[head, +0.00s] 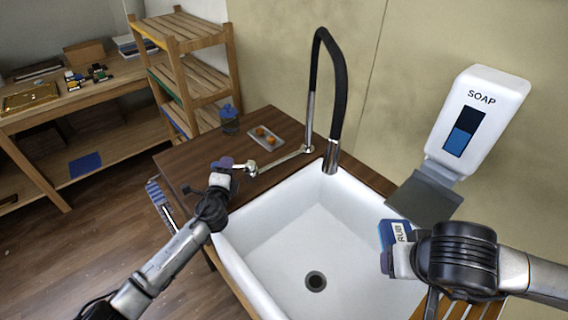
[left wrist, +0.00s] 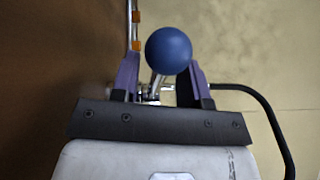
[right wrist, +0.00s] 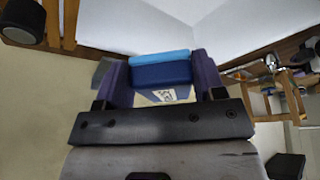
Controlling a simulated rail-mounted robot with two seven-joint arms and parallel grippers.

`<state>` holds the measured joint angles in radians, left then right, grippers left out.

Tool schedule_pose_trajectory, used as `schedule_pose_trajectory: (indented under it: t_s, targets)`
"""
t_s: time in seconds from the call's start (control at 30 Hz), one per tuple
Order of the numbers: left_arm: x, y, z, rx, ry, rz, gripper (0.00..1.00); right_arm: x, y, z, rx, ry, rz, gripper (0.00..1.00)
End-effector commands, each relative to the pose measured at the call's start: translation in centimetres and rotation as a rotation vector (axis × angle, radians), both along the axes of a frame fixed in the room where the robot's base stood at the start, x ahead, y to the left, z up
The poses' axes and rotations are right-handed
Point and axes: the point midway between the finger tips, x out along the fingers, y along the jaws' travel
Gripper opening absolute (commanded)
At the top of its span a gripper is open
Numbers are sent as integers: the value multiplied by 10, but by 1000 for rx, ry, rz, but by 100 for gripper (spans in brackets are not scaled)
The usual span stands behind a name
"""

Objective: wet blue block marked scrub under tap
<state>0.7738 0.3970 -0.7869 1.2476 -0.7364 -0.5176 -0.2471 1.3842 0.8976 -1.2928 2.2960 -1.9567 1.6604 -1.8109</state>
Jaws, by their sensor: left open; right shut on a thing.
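The blue block (head: 387,232) with a white, partly readable label is held by my right gripper (head: 392,255) over the right side of the white sink. In the right wrist view the block (right wrist: 160,72) sits between the purple fingers, with a lighter blue layer. The tap (head: 332,152) has a black, arched hose and stands at the sink's back edge. My left gripper (head: 235,165) is open beside the chrome fitting (head: 252,168) left of the tap. In the left wrist view a blue ball (left wrist: 168,51) shows between its fingers, near a chrome stem; contact is unclear.
The white sink (head: 265,245) is empty, with a dark drain (head: 315,281). A soap dispenser (head: 478,122) hangs on the wall above a grey ledge (head: 424,196).

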Motion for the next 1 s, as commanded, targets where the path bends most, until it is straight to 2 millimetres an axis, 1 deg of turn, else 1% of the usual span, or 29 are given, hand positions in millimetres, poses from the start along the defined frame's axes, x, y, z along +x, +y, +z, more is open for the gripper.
schedule_pose_trajectory:
  t_s: [0.2,0.47,0.57,0.9,1.0]
  targets:
    - [8,0,1,1,0,1,41,0,0,-2,0,0,0,37]
    - [8,0,0,1,0,0,41,0,0,-2,0,0,0,37]
    - [8,0,0,1,0,0,34,0,0,-2,0,0,0,37]
    - [8,1,0,1,1,2,1,0,0,-2,0,0,0,37]
    - [8,1,0,1,1,3,0,0,0,-2,0,0,0,37]
